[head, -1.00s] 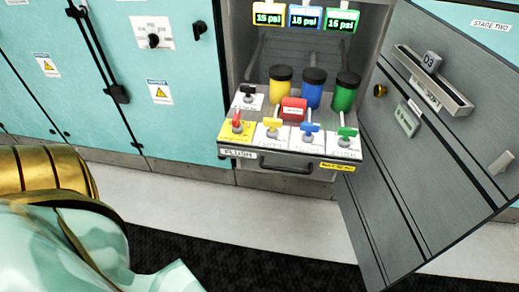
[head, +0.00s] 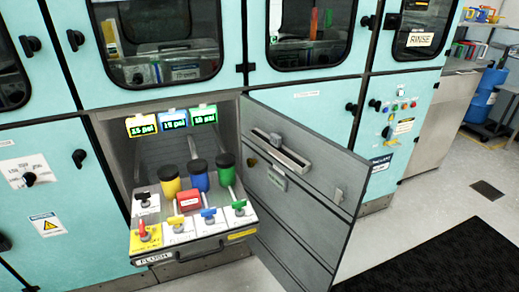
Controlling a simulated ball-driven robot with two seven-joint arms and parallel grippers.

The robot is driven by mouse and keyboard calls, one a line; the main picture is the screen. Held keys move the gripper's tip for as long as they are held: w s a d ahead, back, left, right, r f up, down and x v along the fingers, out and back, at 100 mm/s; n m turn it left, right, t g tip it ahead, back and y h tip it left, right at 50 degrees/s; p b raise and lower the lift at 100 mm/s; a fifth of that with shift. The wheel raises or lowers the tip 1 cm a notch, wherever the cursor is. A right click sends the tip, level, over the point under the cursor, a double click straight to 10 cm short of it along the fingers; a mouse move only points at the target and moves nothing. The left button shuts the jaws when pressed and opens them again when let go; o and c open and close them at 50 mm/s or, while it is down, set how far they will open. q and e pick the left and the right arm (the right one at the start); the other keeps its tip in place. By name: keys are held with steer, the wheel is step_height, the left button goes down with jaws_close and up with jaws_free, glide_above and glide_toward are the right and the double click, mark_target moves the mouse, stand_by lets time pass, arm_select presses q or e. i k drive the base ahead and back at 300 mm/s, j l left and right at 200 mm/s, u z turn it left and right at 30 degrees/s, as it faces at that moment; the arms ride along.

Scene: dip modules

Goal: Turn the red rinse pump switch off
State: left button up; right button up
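A control panel (head: 399,118) sits at the right of the head view, on the teal module under a window with a RINSE sign (head: 422,39). A red-handled switch (head: 143,231) on a yellow plate stands at the front left of the open drawer (head: 187,253) marked FLUSH. Neither gripper is in view.
An open grey door (head: 305,195) stands out between the drawer and the panel. A black mat (head: 450,250) lies on the floor at lower right. Blue drums (head: 487,95) stand at far right.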

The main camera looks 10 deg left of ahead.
mark_target(142, 232)
steer(key=u, duration=1.4)
